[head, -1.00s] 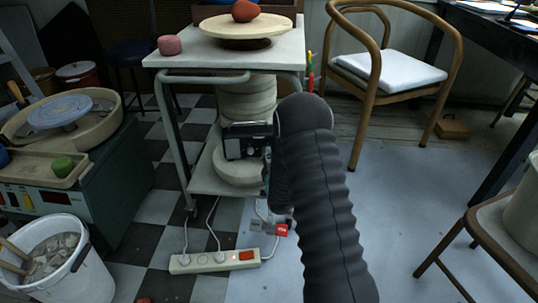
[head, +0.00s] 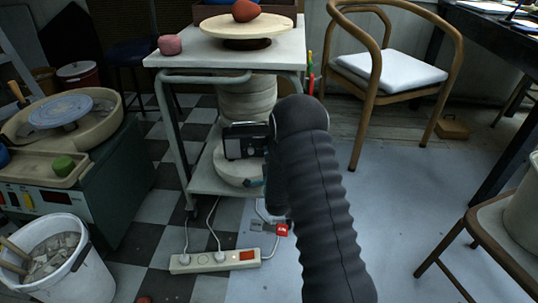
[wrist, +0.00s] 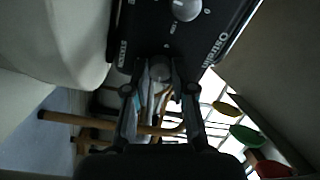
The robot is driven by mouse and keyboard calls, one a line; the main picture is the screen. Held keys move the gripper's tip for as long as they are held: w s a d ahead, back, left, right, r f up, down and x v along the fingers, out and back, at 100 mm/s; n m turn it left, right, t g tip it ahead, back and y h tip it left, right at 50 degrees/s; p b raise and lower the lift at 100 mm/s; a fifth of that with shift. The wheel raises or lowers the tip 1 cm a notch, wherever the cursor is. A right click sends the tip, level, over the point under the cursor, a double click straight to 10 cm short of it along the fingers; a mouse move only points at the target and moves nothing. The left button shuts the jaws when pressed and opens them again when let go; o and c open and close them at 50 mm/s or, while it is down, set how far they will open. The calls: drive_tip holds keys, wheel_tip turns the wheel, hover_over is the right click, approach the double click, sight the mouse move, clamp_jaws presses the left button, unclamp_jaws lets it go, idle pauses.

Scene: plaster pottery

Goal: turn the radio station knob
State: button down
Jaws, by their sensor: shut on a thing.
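The black radio (head: 240,141) stands on the lower shelf of the cart, beside stacked round plaster slabs. It also fills the top of the wrist view (wrist: 150,30), its face and lettering seen at an angle. A large silvery knob (wrist: 187,8) is at the top edge there. A smaller grey knob (wrist: 160,71) lies between the fingers of my gripper (wrist: 159,78), which is closed around it. In the head view my arm hides most of my gripper and the radio's right side.
The cart's upper top (head: 175,60) overhangs the radio, and round plaster slabs (head: 248,98) stand behind it. A power strip (head: 215,261) with cables lies on the floor in front. A wooden chair (head: 372,85) stands at the right.

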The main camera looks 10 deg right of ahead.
drive_tip(key=shift+m, duration=0.6)
drive_tip(key=c, duration=1)
unclamp_jaws()
drive_tip(key=shift+o, duration=0.2)
drive_tip(key=shift+s, duration=0.1)
drive_tip(key=s+a, duration=0.1)
drive_tip(key=s, duration=1)
drive_tip(key=shift+s+f, duration=0.3)
drive_tip(key=shift+s, duration=0.1)
drive_tip(key=shift+a, duration=0.1)
